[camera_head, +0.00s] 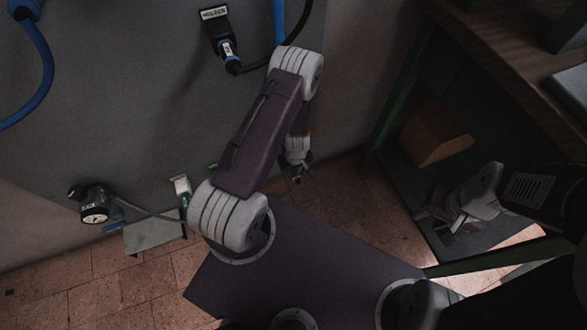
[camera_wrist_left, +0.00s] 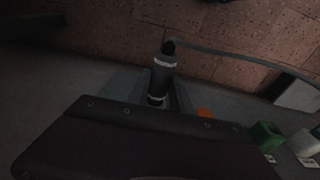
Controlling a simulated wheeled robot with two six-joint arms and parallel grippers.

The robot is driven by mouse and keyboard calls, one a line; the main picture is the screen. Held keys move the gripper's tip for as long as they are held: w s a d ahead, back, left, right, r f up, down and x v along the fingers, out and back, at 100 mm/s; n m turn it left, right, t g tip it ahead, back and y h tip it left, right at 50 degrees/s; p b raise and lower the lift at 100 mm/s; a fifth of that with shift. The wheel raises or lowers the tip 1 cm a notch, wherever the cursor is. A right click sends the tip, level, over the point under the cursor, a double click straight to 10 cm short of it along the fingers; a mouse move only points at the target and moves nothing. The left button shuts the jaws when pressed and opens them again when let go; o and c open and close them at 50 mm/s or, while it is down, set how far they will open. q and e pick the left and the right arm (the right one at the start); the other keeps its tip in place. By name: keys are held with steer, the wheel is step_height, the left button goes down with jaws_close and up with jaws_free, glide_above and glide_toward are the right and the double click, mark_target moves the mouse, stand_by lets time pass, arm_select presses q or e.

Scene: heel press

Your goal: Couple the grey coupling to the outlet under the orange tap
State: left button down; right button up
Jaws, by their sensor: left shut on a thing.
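My left gripper (camera_head: 297,176) hangs below its raised forearm, near the wall panel; its fingers are mostly hidden in the head view. In the left wrist view, the left gripper (camera_wrist_left: 158,98) is shut on a dark grey cylinder with a pale lettered band, which looks like the grey coupling (camera_wrist_left: 163,75). A small orange patch (camera_wrist_left: 203,112) shows right of the fingers, perhaps the orange tap; its outlet is not visible. My right gripper (camera_head: 455,215) is at the right, dim, with its jaw opening unclear.
A grey wall panel (camera_head: 130,90) carries a labelled black fitting (camera_head: 215,25) and a blue hose (camera_head: 42,55). In the wrist view, a green fitting (camera_wrist_left: 265,137) and a white one (camera_wrist_left: 303,143) are at right. A wooden bench (camera_head: 510,60) stands right.

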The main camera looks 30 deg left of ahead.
arm_select(q)
steer(key=shift+w+a+r+p, duration=0.1)
steer(key=shift+w+a+p, duration=0.35)
steer(key=shift+p, duration=0.25)
stand_by(0.6)
steer(key=c, duration=1.1)
jaws_free()
steer(key=shift+o, duration=0.2)
steer(key=r+p, duration=0.1)
steer(key=r, duration=0.1)
steer(key=r+p, duration=0.2)
steer(key=r, duration=0.1)
steer(key=r+p, duration=0.1)
steer(key=r, duration=0.2)
steer(key=shift+s+d+p, duration=0.35)
steer(key=shift+s, duration=0.05)
steer(key=shift+r, duration=0.45)
